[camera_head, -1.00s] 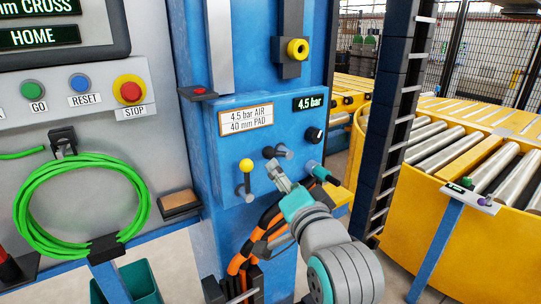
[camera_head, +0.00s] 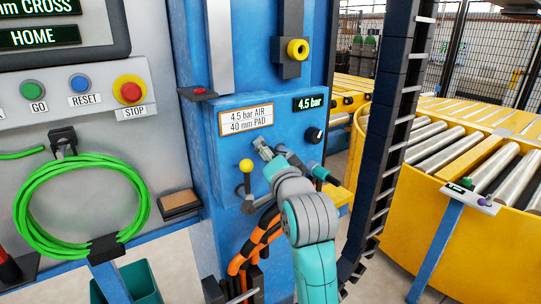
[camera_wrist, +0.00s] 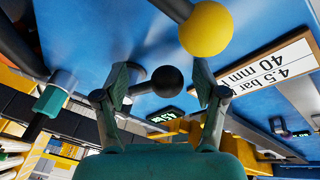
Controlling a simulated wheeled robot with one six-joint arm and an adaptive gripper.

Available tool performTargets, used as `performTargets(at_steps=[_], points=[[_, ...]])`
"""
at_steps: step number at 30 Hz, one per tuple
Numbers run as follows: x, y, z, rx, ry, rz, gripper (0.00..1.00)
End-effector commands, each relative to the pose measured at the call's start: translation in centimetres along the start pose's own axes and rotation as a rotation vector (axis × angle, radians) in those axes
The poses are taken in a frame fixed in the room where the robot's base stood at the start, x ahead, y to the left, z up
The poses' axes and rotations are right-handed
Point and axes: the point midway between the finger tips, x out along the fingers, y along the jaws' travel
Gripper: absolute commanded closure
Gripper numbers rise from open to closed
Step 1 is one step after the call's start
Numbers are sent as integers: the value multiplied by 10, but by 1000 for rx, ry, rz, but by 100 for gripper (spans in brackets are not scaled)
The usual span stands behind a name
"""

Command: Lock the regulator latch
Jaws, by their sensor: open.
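My gripper (camera_head: 262,147) is at the front of the blue regulator panel (camera_head: 228,151), right of the yellow-ball lever (camera_head: 246,166). In the wrist view its two fingers are open (camera_wrist: 162,70), with a black ball handle (camera_wrist: 167,81) between them. A gap shows on each side of the ball, so I see no grip. The yellow ball (camera_wrist: 206,28) is close beyond the fingertips. A black knob (camera_head: 314,135) sits below the 4.5 bar display (camera_head: 310,103).
A teal-ended fitting (camera_head: 318,170) sticks out right of my gripper. A black ladder-like chain (camera_head: 385,150) stands to the right. A coil of green strapping (camera_head: 30,215) hangs at left.

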Motion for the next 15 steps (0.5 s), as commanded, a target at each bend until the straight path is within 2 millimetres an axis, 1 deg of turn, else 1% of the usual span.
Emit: performTargets(at_steps=[5, 6, 8, 9, 11, 12, 14, 15], points=[[0, 0, 0, 0, 0, 0, 30], [0, 0, 0, 0, 0, 0, 34], [0, 0, 0, 0, 0, 0, 50], [0, 0, 0, 0, 0, 0, 60], [0, 0, 0, 0, 0, 0, 74], [0, 0, 0, 0, 0, 0, 84], [0, 0, 0, -1, 1, 0, 100], [0, 0, -1, -1, 1, 0, 100]])
